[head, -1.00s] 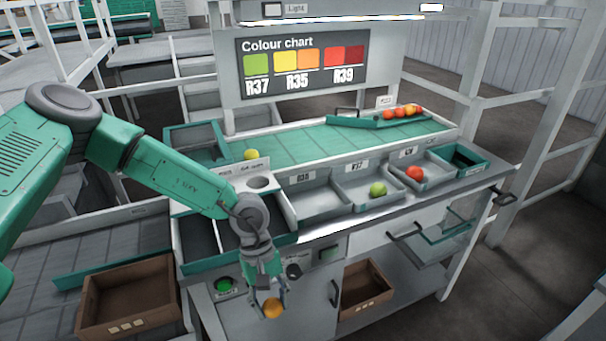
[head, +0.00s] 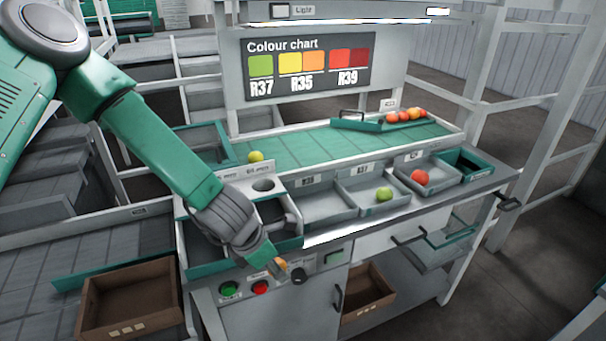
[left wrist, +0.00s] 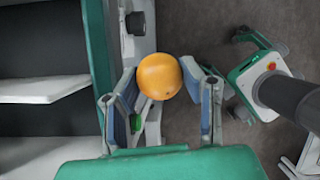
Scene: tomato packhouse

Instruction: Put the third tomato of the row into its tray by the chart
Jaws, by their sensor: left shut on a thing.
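My left gripper (head: 276,266) is shut on an orange tomato (head: 283,267), held in front of the bench's button panel. The fingers mostly hide the tomato in the head view. In the left wrist view the whole tomato (left wrist: 159,76) shows between the two fingers (left wrist: 165,100). Three grey trays stand along the bench front: an empty left tray (head: 332,214), a middle tray (head: 372,207) with a green tomato (head: 383,194), and a right tray (head: 447,178) with a red tomato (head: 420,176). My right gripper is out of view.
A yellow-green tomato (head: 256,156) sits at the left end of the green belt (head: 320,143). Several red and orange tomatoes (head: 404,115) wait behind a green bar. A holed white stand (head: 240,182) is left of the trays. A brown crate (head: 130,300) stands lower left.

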